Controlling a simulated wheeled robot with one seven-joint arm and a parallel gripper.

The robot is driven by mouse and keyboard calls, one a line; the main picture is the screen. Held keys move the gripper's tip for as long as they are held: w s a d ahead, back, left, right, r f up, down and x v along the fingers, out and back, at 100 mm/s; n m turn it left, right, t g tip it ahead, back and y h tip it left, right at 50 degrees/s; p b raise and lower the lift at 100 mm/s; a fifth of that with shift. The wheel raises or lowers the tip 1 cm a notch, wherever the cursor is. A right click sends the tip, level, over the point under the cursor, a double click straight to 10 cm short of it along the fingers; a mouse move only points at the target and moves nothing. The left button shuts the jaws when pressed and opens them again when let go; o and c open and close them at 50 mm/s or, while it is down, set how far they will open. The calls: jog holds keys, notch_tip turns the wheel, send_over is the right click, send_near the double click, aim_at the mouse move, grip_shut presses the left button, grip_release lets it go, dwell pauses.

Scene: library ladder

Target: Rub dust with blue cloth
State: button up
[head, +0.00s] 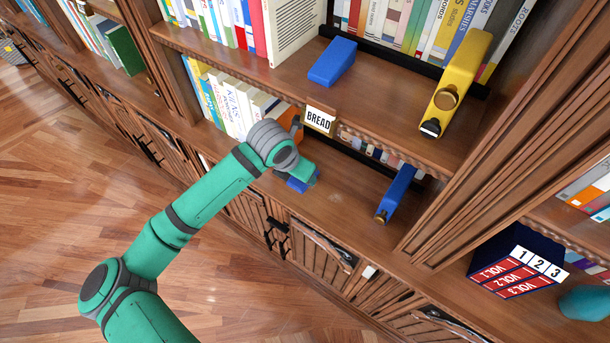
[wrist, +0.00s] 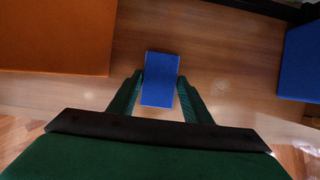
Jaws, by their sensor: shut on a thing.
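My gripper (head: 310,176) reaches low over the lower shelf board (head: 345,212). It is shut on the blue cloth (head: 298,185), which shows as a small flat-sided blue block. In the wrist view the cloth (wrist: 160,82) sits between the two green fingers, at or just above the wood; contact is unclear. A faint pale patch, possibly dust (wrist: 222,88), lies on the board to the right of the cloth in the wrist view.
An orange book (wrist: 60,35) stands left of my gripper. A blue bar with a knob (head: 397,192) lies to the right. Bare board lies between gripper and bar.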

jog(key=shift+a, duration=0.15)
jog(key=shift+r, duration=2.95)
jog(key=shift+r, duration=0.9)
jog(key=shift+w+r, duration=0.2)
jog(key=shift+r, duration=0.6)
jog(key=shift+s+f, duration=0.2)
jog(key=shift+f, duration=3.45)
jog(key=shift+f, duration=1)
